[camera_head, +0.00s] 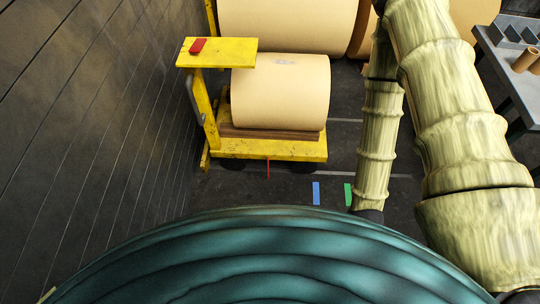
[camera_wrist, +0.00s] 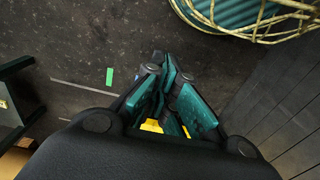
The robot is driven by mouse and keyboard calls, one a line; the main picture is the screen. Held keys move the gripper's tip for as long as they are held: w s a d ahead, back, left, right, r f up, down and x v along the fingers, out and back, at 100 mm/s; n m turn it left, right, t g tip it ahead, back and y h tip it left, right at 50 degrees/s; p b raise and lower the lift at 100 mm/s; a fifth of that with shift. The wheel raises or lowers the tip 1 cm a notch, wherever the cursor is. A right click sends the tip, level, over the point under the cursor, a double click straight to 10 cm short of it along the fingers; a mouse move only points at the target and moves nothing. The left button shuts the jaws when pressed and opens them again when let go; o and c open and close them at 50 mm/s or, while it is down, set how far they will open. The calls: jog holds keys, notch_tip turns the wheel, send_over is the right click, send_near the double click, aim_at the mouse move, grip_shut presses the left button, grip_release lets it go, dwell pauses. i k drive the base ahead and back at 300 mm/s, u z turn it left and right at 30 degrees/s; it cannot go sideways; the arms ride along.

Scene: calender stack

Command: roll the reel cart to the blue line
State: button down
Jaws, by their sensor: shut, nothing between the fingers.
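The yellow reel cart (camera_head: 268,148) stands at the upper left in the head view, carrying a large tan paper reel (camera_head: 282,92) on a brown wooden base. A red pad (camera_head: 198,45) sits on its raised yellow top. The blue line (camera_head: 316,193) is a short strip on the floor, to the right and nearer than the cart's front edge. My gripper (camera_wrist: 171,80) is shut and empty in the wrist view, above dark floor. Small yellow patches, perhaps the cart, show between its fingers. In the head view the gripper is hidden behind my teal body.
A thin red line (camera_head: 268,168) meets the cart's front edge. A green strip (camera_head: 348,194) lies right of the blue one and also shows in the wrist view (camera_wrist: 109,76). A dark plank wall (camera_head: 90,110) bounds the left. A grey table (camera_head: 511,66) stands at right.

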aim_at(275, 106)
jog(key=k, duration=0.5)
jog(key=u, duration=0.85)
jog(key=i, duration=0.7)
jog(key=z, duration=0.35)
